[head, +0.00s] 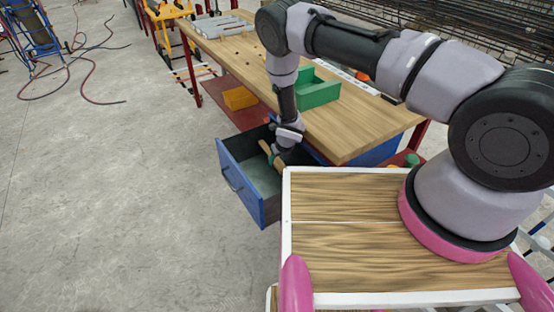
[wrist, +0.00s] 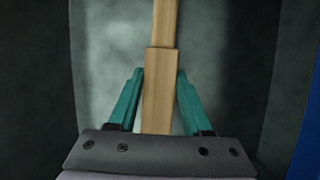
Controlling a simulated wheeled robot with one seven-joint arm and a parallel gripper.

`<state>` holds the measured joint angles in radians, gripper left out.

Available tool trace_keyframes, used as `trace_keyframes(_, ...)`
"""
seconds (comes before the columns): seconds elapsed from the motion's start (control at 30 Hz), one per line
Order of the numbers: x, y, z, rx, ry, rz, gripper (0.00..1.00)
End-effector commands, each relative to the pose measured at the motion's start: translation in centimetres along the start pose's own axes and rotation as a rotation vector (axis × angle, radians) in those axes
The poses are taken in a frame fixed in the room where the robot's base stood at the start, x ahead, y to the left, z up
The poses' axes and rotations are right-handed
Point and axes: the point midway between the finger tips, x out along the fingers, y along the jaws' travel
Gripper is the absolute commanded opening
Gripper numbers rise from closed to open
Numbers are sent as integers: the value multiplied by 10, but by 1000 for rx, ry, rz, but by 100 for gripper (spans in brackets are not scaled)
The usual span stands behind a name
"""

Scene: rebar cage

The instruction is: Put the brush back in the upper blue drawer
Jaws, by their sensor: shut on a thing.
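The blue drawer (head: 240,189) is pulled out from under the wooden workbench, and its grey inside shows. My gripper (head: 273,160) reaches down inside the drawer's walls. It is shut on the light wooden handle of the brush (head: 264,147). In the wrist view the brush handle (wrist: 160,90) runs upright between the teal fingers of my gripper (wrist: 159,78), over the drawer's grey floor. The bristles are out of sight. I cannot tell whether the brush touches the drawer floor.
The workbench (head: 350,125) carries a green bin (head: 318,94) and grey parts at its far end. An orange bin (head: 240,98) sits on a red lower shelf. My wood-topped base stands close to the drawer's right.

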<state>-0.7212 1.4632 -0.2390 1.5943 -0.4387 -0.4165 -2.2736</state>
Motion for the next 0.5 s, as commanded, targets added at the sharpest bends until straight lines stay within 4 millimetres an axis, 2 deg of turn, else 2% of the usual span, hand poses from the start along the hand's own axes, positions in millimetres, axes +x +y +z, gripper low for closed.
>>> trace_keyframes(0.3,8,-2,-5,2,3,-2,0)
trace_keyframes(0.33,8,-3,-6,2,4,-2,61)
trace_keyframes(0.4,7,-4,-6,3,4,-3,81)
trace_keyframes(0.5,7,-5,-6,3,4,-5,81)
